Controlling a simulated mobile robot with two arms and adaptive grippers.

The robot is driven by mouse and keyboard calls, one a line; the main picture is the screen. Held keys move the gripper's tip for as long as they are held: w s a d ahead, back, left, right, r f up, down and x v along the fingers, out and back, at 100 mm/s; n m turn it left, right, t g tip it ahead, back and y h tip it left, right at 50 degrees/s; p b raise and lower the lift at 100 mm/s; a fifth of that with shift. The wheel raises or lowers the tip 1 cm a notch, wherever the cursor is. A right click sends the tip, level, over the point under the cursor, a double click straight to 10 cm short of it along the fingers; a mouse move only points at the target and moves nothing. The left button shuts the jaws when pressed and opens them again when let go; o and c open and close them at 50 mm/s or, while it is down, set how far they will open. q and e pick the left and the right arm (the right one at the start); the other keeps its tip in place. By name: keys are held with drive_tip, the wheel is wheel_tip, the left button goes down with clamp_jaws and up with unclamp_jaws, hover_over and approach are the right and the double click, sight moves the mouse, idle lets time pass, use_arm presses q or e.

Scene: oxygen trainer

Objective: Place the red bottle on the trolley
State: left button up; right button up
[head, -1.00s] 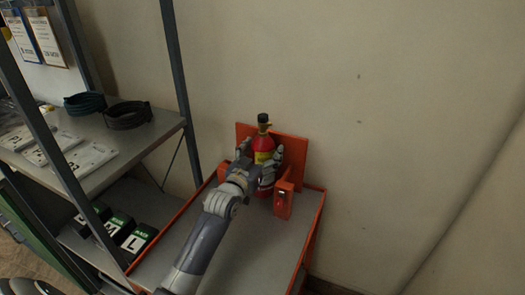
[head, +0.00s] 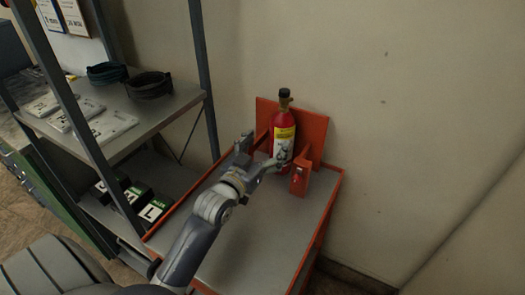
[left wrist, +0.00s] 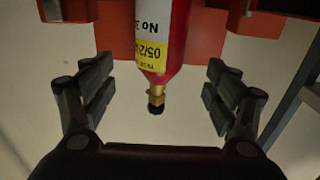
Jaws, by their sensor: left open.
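The red bottle (head: 283,136) stands upright on the trolley (head: 262,228), against its orange back plate (head: 314,133) and between the orange side brackets. It has a yellow label and a dark valve top. The bottle also shows in the left wrist view (left wrist: 176,50), upside down, with its brass valve toward the gripper. My left gripper (head: 262,152) is open in front of the bottle, its fingers apart from it. In the left wrist view the fingers (left wrist: 158,98) are spread wide with clear gaps on both sides of the valve. My right gripper does not show.
A grey metal shelf (head: 165,108) stands left of the trolley, with black coils (head: 149,84) and white packets (head: 110,127) on it. Dark boxes with green labels (head: 152,210) sit on the lower shelf. The trolley's front deck is bare. A plain wall is behind.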

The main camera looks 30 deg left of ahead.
use_arm(q)
drive_tip(key=shift+s+d, duration=0.1)
drive_tip(key=shift+s, duration=0.9)
